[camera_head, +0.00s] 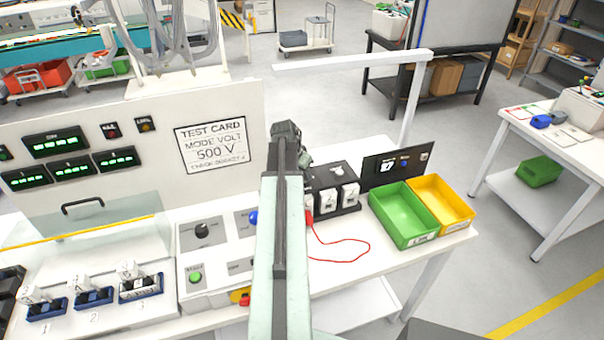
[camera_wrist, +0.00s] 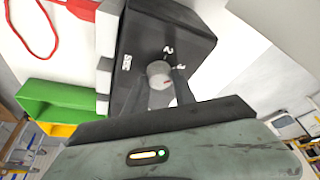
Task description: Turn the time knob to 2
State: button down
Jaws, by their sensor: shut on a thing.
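The time knob (camera_wrist: 158,72) is a pale grey round knob on the face of a black box (camera_wrist: 135,38) in the wrist view. Printed marks stand around it, with a 2 above it and more marks at its left and right. A small red mark shows on its lower right part; I cannot tell which number it points at. My gripper (camera_wrist: 161,82) is shut on the knob, with one dark finger on each side. In the head view the black box (camera_head: 325,174) stands on the bench, partly hidden by my arm; the knob and fingertips are hidden.
A green bin (camera_head: 404,222) and a yellow bin (camera_head: 446,202) stand right of the box, before a small dark display (camera_head: 378,167). A red cable (camera_head: 347,241) lies on the bench. A test card panel (camera_head: 210,144) and a control panel (camera_head: 203,254) are at left.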

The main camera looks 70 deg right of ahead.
jog(key=n+t, duration=0.1)
jog(key=n, duration=0.2)
jog(key=n+t, duration=0.1)
jog(key=n, duration=0.1)
jog(key=shift+s+n, duration=0.2)
jog(key=shift+n, duration=0.2)
jog(key=n+t, duration=0.1)
jog(key=n, duration=0.1)
jog(key=n+t, duration=0.1)
jog(key=n, duration=0.2)
jog(key=shift+s+y, duration=0.15)
jog(key=shift+y, duration=0.25)
jog(key=shift+n, duration=0.3)
jog(key=c, duration=1)
grip_release()
jog(key=shift+c, duration=0.2)
jog(key=p+v, duration=0.7)
jog(key=v, duration=0.1)
